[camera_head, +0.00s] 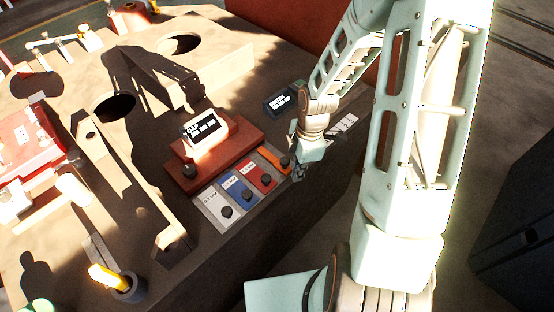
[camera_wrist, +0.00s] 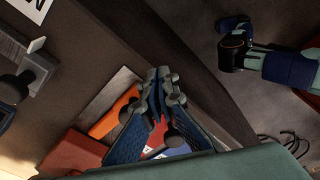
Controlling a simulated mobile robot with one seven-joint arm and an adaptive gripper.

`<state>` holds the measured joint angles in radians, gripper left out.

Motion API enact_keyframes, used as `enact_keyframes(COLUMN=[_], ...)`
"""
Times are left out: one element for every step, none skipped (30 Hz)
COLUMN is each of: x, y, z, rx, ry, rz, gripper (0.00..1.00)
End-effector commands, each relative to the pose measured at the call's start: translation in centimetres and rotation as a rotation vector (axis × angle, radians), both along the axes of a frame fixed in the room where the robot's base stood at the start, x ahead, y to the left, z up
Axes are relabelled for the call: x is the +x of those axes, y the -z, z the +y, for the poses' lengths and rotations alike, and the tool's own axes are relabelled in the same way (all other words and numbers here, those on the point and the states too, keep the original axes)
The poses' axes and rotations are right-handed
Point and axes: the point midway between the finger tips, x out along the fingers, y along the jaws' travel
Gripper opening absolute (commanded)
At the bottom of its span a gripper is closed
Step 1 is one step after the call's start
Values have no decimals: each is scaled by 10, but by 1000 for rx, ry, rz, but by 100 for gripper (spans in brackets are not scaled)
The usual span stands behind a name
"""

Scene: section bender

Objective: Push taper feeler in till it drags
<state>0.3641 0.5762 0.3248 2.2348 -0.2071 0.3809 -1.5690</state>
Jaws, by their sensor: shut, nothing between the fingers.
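My gripper (camera_head: 298,174) is shut and empty, beside the right end of a row of coloured plates. In the wrist view its closed fingertips (camera_wrist: 164,78) cover part of the row. The row has a white plate (camera_head: 212,204), a blue plate (camera_head: 233,186), a red plate (camera_head: 261,174) and an orange plate (camera_head: 272,156), each with a black knob. The orange plate (camera_wrist: 118,108) also shows left of the fingers in the wrist view. I cannot tell which piece is the taper feeler. A white gauge block marked GAP (camera_head: 205,132) stands on a red base (camera_head: 215,158).
A dark display box (camera_head: 284,98) lies behind my gripper. A long beige bar (camera_head: 128,190) and a cup with a yellow handle (camera_head: 128,288) are to the left. A red machine part (camera_head: 28,140) is at far left. The table's front edge is close to the plates.

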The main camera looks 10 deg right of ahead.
Motion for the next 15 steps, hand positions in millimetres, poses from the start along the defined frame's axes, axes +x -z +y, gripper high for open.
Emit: enact_keyframes(x=[0,0,0,0,0,0,1,1,2,2,3,3,4,4,5], y=[0,0,0,0,0,0,0,0,0,0,0,0,0,0,0], z=[0,0,0,0,0,0,1,1,1,2,2,2,3,3,4], rx=[0,0,0,0,0,0,0,0,0,0,0,0,0,0,0], ry=[0,0,0,0,0,0,-1,-1,-1,-1,-1,-1,-1,-1,-1], rz=[0,0,0,0,0,0,0,0,1,1,1,1,1,1,1], gripper=[0,0,0,0,0,0,0,0,0,0,0,0,0,0,0])
